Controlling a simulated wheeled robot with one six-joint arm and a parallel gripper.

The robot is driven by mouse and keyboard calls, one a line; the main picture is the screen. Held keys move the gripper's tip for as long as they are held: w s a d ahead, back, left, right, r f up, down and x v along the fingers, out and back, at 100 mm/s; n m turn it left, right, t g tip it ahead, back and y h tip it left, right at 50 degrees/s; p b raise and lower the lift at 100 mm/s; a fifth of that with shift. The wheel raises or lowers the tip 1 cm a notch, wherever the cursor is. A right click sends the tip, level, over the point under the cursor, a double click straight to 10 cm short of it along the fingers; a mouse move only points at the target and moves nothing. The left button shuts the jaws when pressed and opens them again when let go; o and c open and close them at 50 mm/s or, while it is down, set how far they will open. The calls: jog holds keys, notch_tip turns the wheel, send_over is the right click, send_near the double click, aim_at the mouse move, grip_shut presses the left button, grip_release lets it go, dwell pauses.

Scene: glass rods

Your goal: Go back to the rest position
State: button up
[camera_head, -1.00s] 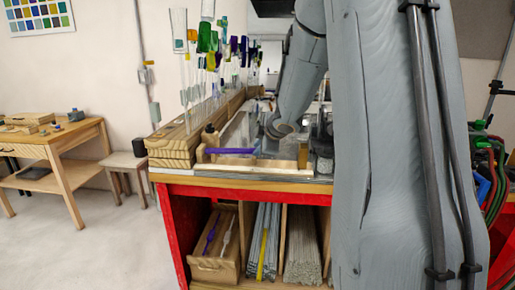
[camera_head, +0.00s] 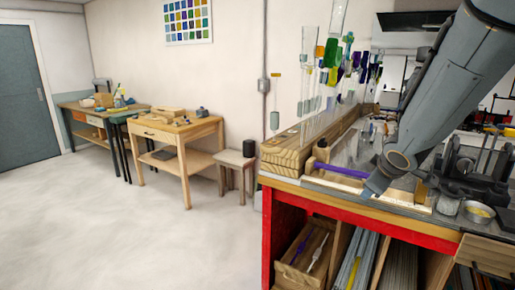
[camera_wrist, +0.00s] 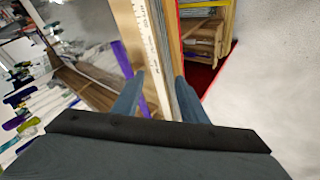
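My gripper (camera_head: 374,186) hangs over the front edge of the red-framed workbench (camera_head: 390,222), at the right of the head view. In the wrist view my gripper (camera_wrist: 158,92) has its two grey fingers apart, with nothing held between them. The bench's front edge and a pale ruler-like strip (camera_wrist: 150,30) run behind the gap. A purple rod (camera_head: 340,171) lies on the bench just left of my gripper. It also shows in the wrist view (camera_wrist: 122,58), partly hidden by the left finger.
Coloured glass pieces on upright rods (camera_head: 335,50) stand in a wooden rack (camera_head: 290,155) at the back of the bench. A dark device (camera_head: 465,170) and a round tin (camera_head: 479,212) are at right. A wooden table (camera_head: 180,133) and a stool (camera_head: 236,160) stand left. The floor (camera_head: 120,230) is open.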

jog(key=s+a+f+m+g, duration=0.2)
jog(key=s+a+f, duration=0.2)
jog(key=s, duration=0.3)
jog(key=s+a+f+m+g+y+b, duration=0.1)
jog(key=s+a+f+m+g, duration=0.1)
jog(key=s+a, duration=0.4)
jog(key=s+a+f+m+g+y, duration=0.1)
jog(key=s+a+f+m+g, duration=0.2)
jog(key=s, duration=0.4)
notch_tip(320, 180, down, 3)
jog(key=shift+s+a+r+m, duration=0.15)
jog(key=shift+s+a+m, duration=0.35)
jog(key=shift+a, duration=0.6)
jog(key=shift+w, duration=0.1)
